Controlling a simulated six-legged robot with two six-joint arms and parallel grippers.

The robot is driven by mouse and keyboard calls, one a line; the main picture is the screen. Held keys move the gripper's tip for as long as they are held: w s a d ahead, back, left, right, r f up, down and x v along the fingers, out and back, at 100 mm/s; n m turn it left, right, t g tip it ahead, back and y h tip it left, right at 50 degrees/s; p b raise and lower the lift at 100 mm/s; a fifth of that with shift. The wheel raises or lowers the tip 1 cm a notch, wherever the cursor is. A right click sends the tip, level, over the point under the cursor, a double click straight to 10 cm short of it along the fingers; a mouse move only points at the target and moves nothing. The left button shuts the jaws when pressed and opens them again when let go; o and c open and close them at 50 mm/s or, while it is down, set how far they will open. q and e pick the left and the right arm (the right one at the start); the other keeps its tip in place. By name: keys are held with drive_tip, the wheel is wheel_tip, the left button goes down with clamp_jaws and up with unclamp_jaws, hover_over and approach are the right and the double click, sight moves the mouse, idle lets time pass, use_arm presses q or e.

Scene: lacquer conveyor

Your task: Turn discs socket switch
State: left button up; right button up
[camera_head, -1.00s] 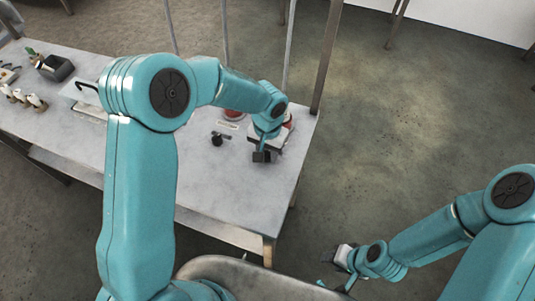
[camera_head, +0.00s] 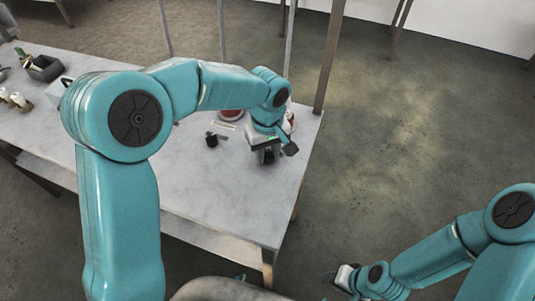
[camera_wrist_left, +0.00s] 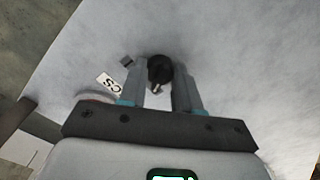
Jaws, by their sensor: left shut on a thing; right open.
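My left gripper (camera_head: 266,156) is low over the right part of the grey table. In the left wrist view its two fingers (camera_wrist_left: 158,88) are closed around a black round switch knob (camera_wrist_left: 160,68), with a pale pointer mark on it. A white label (camera_wrist_left: 108,83) ending in "CS" lies beside the left finger, partly hidden. A small dark piece (camera_wrist_left: 126,60) sits near it. In the head view another black knob (camera_head: 211,140) stands to the left of the gripper. My right gripper (camera_head: 345,278) is open and empty over the floor, at the lower right.
A red round thing (camera_head: 232,114) lies behind the other knob, beside a pale label strip (camera_head: 224,125). Red and white items (camera_head: 290,121) are partly hidden behind my left wrist. A dark bin (camera_head: 45,68) stands far left. The table's front right (camera_head: 245,205) is clear.

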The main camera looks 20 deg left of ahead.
sight(267, 153)
use_arm(q)
drive_tip(key=shift+w+r+n, duration=0.1)
drive_tip(key=shift+n, duration=0.3)
drive_tip(key=o, duration=1.1)
drive_tip(key=shift+c, duration=0.2)
wheel_tip(267, 153, up, 16)
drive_tip(key=p, duration=0.1)
drive_tip(key=shift+r, duration=0.15)
